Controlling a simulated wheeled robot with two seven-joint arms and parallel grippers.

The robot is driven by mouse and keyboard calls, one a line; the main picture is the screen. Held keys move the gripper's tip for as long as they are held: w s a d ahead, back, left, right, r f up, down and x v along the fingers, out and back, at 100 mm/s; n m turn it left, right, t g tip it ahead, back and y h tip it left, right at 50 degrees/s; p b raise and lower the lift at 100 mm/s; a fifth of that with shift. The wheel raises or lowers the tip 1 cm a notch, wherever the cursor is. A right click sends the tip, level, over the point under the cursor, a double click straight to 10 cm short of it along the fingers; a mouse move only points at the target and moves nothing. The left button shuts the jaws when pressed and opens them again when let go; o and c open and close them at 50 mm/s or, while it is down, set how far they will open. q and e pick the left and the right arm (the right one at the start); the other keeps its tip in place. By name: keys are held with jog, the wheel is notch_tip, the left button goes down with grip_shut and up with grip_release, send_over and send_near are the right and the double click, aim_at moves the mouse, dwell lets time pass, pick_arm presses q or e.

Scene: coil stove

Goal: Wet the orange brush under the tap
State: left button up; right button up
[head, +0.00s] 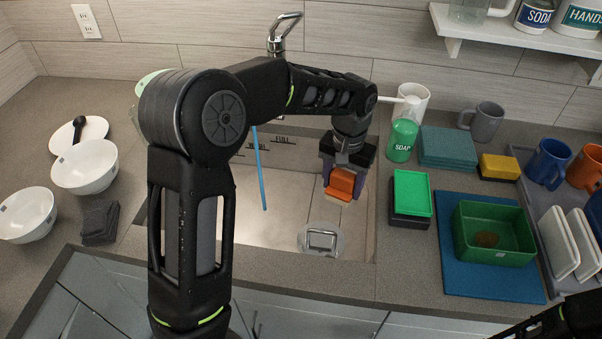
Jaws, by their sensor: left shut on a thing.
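My left gripper (343,172) reaches over the right part of the sink (285,215) and is shut on the orange brush (341,183). The brush is an orange block with a pale underside, held above the basin. The tap (284,38) stands behind the sink; my left arm hides its lower part. A thin, slanted blue streak (260,175), which looks like running water, comes down into the basin left of the brush, clearly apart from it. Its top is hidden behind my arm. Part of my right arm shows at the bottom right; its gripper is not seen.
Right of the sink stand a green soap bottle (402,140), a green-and-black sponge block (411,193) and a green bin (495,232) on a blue mat (465,282). White bowls (85,167) and a dark folded cloth (100,222) lie to the left.

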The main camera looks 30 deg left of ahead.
pick_arm(q)
jog(key=shift+d+r, duration=0.1)
jog(key=shift+d, duration=0.05)
pick_arm(e)
jog(key=shift+d, duration=0.1)
jog(key=shift+o, duration=0.5)
pick_arm(q)
jog(key=shift+s, duration=0.2)
pick_arm(e)
jog(key=shift+o, duration=0.8)
pick_arm(q)
jog(key=shift+s+a+r, duration=0.15)
jog(key=shift+s+a, duration=0.15)
pick_arm(e)
jog(key=shift+o, duration=0.6)
jog(key=shift+f, duration=0.1)
jog(key=o, duration=0.4)
jog(key=shift+f+b, duration=0.55)
jog(key=shift+b, duration=0.2)
pick_arm(q)
jog(key=s+a+r+n+t+y, duration=0.2)
jog(key=s+a+r+n+y, duration=0.1)
jog(key=s+a+r+y, duration=0.2)
jog(key=shift+s+a+r+n+b, duration=0.3)
jog(key=shift+s+a+r, duration=0.1)
jog(key=shift+s+r, duration=0.45)
pick_arm(e)
jog(key=shift+w+f, duration=0.1)
jog(key=shift+f, duration=0.15)
